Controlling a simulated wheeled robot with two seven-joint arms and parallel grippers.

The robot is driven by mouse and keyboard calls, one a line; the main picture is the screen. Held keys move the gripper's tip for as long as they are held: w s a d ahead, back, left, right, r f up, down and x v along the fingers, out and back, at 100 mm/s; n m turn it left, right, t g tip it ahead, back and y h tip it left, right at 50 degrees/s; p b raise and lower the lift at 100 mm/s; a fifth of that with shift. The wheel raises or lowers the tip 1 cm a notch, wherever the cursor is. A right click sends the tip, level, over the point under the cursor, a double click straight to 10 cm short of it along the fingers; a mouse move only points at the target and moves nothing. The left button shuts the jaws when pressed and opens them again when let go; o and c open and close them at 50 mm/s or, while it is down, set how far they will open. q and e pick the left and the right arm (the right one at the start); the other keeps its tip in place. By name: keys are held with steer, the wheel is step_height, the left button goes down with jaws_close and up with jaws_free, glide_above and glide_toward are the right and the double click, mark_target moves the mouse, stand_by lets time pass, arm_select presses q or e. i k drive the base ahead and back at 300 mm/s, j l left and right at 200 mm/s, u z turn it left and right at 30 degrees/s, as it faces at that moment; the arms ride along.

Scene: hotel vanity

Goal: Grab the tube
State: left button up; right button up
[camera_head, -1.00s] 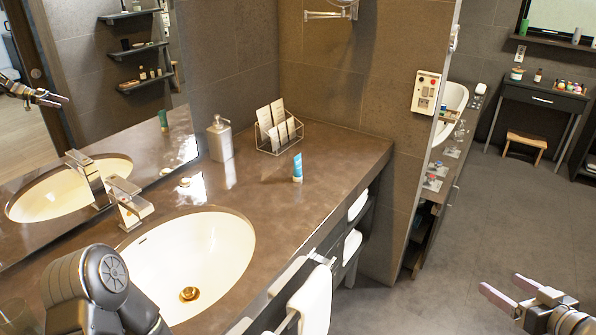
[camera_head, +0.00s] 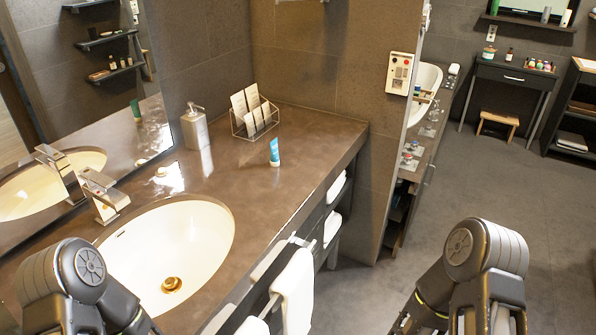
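The tube (camera_head: 274,152) is small, teal with a white lower end, and stands upright on the brown vanity counter (camera_head: 255,195), in front of the wire rack. Nothing touches it. My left arm shows only as dark links at the lower left, beside the sink; its gripper is out of view. My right arm shows as dark links at the lower right, over the floor and apart from the counter; its gripper is out of view too.
A soap dispenser (camera_head: 195,128) and a wire rack with cards (camera_head: 253,116) stand behind the tube. The sink (camera_head: 175,255) and faucet (camera_head: 100,194) lie to the left. White towels (camera_head: 293,290) hang at the counter's front. The counter around the tube is clear.

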mark_target(274, 160)
steer(key=i+l+z, duration=0.2)
steer(key=l, duration=0.35)
steer(key=i+l+z, duration=0.15)
steer(key=i+l, duration=0.25)
steer(key=i+l+z, duration=0.2)
steer(key=i+l, duration=0.15)
steer(key=l, duration=0.25)
